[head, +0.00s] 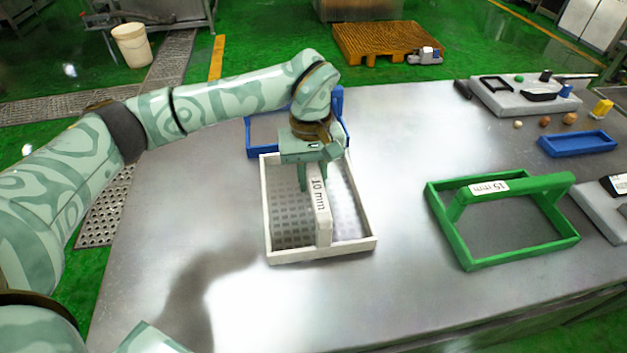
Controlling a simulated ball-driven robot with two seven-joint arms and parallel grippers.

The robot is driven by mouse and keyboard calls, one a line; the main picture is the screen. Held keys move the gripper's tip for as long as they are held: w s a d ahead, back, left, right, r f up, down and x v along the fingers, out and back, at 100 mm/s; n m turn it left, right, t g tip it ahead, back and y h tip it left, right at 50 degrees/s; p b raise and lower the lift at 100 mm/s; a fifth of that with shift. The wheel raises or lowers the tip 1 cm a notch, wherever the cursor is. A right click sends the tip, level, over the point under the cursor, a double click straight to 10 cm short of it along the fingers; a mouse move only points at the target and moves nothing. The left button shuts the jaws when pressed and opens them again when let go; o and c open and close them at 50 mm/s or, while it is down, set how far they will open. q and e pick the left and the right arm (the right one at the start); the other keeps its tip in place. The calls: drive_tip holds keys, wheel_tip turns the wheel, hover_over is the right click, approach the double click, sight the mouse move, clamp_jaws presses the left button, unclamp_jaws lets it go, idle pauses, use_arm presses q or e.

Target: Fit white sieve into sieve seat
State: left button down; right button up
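The white sieve (371,246) is a rectangular frame with a perforated bottom and a raised handle marked "10 mm". It appears to rest on the metal table, left of centre. My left gripper (313,180) points down at the far end of that handle. One finger lies along the handle's left side; the other is mostly hidden, so I cannot tell whether it grips. My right gripper is not in view. I cannot clearly make out a sieve seat.
A green sieve (463,252) marked "15 mm" stands right of the white one. A blue frame (262,143) is close behind it. A blue tray (577,144), small balls and a grey block (500,100) lie at the back right. The table between white and green sieves is clear.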

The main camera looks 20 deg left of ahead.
use_arm(q)
drive_tip(key=shift+w+f, duration=0.1)
drive_tip(key=shift+f, duration=0.45)
drive_tip(key=shift+f, duration=0.1)
drive_tip(key=c, duration=1.2)
unclamp_jaws()
